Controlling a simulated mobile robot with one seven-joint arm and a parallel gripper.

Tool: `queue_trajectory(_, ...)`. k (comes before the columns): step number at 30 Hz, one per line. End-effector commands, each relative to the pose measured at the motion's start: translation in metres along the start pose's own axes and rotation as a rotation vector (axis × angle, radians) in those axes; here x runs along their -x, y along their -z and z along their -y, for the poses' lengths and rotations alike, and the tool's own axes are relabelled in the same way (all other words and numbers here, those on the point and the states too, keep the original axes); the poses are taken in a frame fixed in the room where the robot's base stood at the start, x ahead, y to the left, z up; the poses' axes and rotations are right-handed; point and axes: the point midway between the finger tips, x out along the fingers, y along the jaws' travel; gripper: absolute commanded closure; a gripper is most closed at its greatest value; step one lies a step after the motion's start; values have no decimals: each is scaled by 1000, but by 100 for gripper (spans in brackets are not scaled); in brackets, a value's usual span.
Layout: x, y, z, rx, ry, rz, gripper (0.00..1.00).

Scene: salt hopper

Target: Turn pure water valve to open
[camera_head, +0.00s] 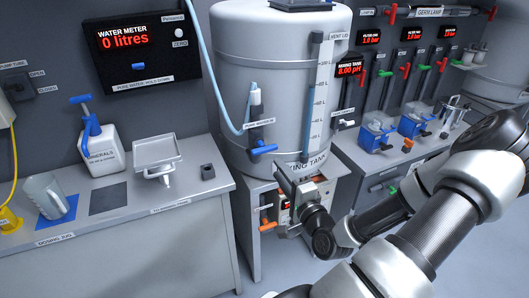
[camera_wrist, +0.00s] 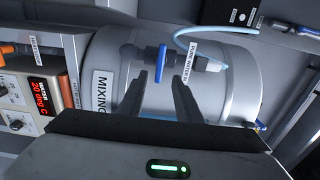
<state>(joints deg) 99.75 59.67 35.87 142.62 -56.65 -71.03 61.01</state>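The pure water valve has a blue lever handle (camera_head: 264,149) on the lower front of the mixing tank (camera_head: 230,75), below a small label. In the wrist view the blue handle (camera_wrist: 162,59) lies just beyond the fingertips, beside the "PURE WATER" label. My gripper (camera_head: 281,177) is below and slightly right of the handle in the head view. The handle appears apart from the fingers. The water meter (camera_head: 124,40) reads 0 litres.
A heater box (camera_head: 317,190) with orange handles sits under the tank. The left counter (camera_head: 130,215) holds a minerals bottle (camera_head: 103,150), a metal tray (camera_head: 155,152) and a clear jug (camera_head: 46,195). Blue pumps (camera_head: 377,135) stand on the right bench. A pale blue hose (camera_head: 208,70) runs down to the valve.

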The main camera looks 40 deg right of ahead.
Motion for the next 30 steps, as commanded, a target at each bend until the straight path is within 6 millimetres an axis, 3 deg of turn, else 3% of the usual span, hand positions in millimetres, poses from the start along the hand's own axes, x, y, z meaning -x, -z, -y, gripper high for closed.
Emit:
queue_trajectory(9,-71,-1,2,2,1,3,69)
queue_trajectory(15,-103,0,1,3,0,1,69)
queue_trajectory(21,-118,0,0,1,-2,1,69)
queue_trajectory(30,-119,0,0,1,-2,0,70)
